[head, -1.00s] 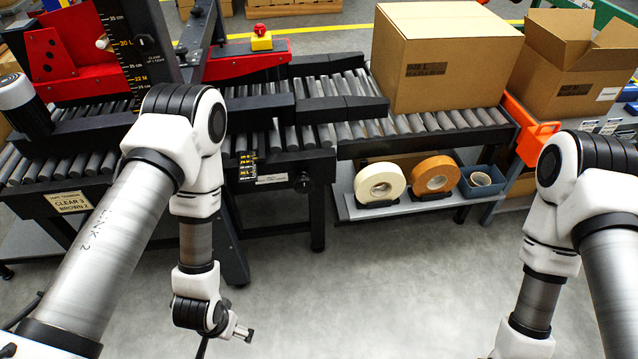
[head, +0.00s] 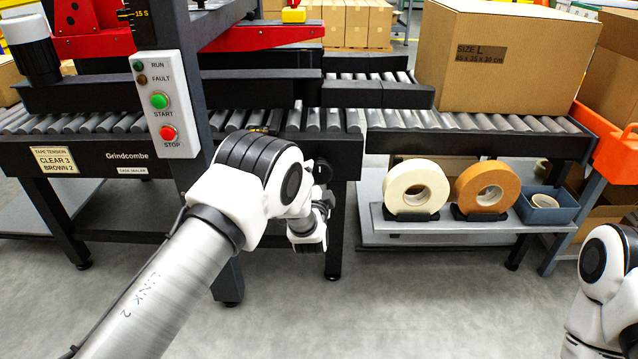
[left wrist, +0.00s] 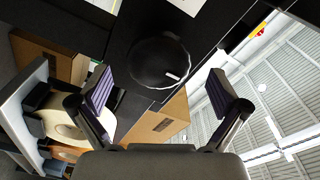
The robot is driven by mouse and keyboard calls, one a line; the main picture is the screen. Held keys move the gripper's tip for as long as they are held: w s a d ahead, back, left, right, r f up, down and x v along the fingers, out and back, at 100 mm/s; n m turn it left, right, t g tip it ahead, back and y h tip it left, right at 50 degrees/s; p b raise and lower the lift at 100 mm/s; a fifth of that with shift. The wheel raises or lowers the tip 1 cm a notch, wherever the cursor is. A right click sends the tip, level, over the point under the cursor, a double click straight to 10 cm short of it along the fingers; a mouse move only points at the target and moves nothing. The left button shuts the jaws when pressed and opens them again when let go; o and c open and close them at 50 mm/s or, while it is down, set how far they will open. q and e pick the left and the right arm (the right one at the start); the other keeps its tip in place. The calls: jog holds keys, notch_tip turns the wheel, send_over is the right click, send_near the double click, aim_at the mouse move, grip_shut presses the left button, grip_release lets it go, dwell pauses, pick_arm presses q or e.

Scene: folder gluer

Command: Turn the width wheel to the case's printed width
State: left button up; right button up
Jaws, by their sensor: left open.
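The width wheel is a round black knob with a white mark on the machine's dark side; it shows partly behind my left arm in the head view (head: 322,171) and large in the left wrist view (left wrist: 158,62). My left gripper (left wrist: 160,80) is open, its two fingers on either side of the wheel in that picture; I cannot tell whether they touch it. In the head view my left wrist covers the fingers. The cardboard case (head: 505,60) stands on the rollers; its label reads SIZE L, 45 x 35 x 30 cm. My right gripper is out of view.
A start and stop panel (head: 162,105) is on the upright to the left. A shelf (head: 450,228) below the conveyor holds a white tape roll (head: 415,187), a brown roll (head: 487,187) and a blue bin (head: 545,205). The floor in front is clear.

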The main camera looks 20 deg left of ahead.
aim_at(319, 175)
pick_arm(q)
jog(key=x, duration=0.3)
jog(key=shift+f+b, duration=0.25)
jog(key=shift+b, duration=0.15)
jog(key=shift+w+r, duration=0.15)
jog(key=shift+w, duration=0.1)
jog(key=c, duration=1.2)
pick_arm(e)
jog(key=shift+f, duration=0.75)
pick_arm(q)
jog(key=shift+n, duration=0.4)
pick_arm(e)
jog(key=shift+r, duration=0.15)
